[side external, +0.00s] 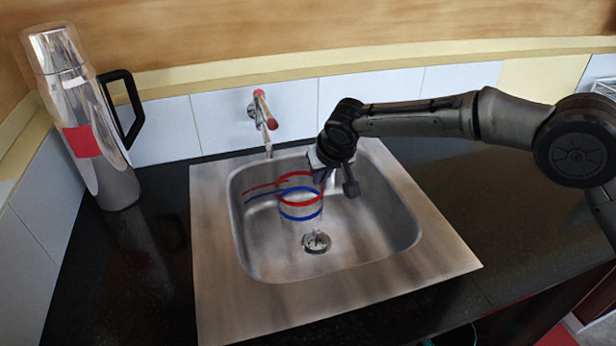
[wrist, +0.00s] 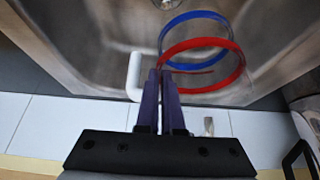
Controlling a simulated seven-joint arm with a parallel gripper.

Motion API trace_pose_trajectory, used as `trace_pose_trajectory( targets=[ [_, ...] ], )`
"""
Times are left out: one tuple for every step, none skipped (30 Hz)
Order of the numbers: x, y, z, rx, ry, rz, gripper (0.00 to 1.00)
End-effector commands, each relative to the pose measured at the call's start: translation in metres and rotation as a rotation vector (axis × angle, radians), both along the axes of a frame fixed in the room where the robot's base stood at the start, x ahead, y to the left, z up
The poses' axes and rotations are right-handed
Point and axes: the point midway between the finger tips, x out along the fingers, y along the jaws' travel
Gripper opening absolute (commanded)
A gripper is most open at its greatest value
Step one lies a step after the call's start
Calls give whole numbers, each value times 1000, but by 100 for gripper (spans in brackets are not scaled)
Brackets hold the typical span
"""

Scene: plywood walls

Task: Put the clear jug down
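The clear jug (side external: 300,213) is see-through and shows mainly by its red and blue bands. It appears about upright inside the steel sink (side external: 370,235), by the drain. In the wrist view its bands (wrist: 236,62) show as rings right of my fingertips. My gripper (side external: 322,172) reaches down at the jug's upper right edge. In the wrist view its two purple fingers (wrist: 161,75) are close together, pinching the jug's near-invisible wall. I cannot tell whether the jug's base touches the sink floor.
A tap (side external: 264,115) sticks out from the tiled wall behind the sink. A tall steel flask (side external: 105,165) with a black handle stands at the left. The dark counter (side external: 435,185) right of the sink is clear. A white curved piece (wrist: 133,75) beside my fingers is unclear.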

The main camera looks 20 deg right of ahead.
Motion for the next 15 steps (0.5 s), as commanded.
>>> trace_pose_trajectory(
  targets=[
    [-8, -4, 7, 0, -3, 1, 0],
    [-12, -6, 9, 1, -4, 2, 0],
    [-18, -9, 12, 2, -4, 1, 0],
    [-22, -11, 13, 2, -3, 1, 0],
    [-26, -13, 16, 2, -3, 1, 0],
    [-31, -15, 18, 2, -3, 1, 0],
    [-34, -17, 19, 1, -3, 2, 0],
    [-37, -18, 20, 1, -3, 2, 0],
    [-41, -20, 22, 1, -4, 2, 0],
    [-43, -21, 23, 2, -3, 1, 0],
    [-45, -22, 25, 2, -4, 1, 0],
    [-48, -24, 26, 2, -4, 1, 0],
    [-50, -25, 26, 2, -3, 1, 0],
    [-51, -26, 27, 3, -3, -1, 0],
    [-54, -27, 28, 5, -3, -1, 0]
  ],
)
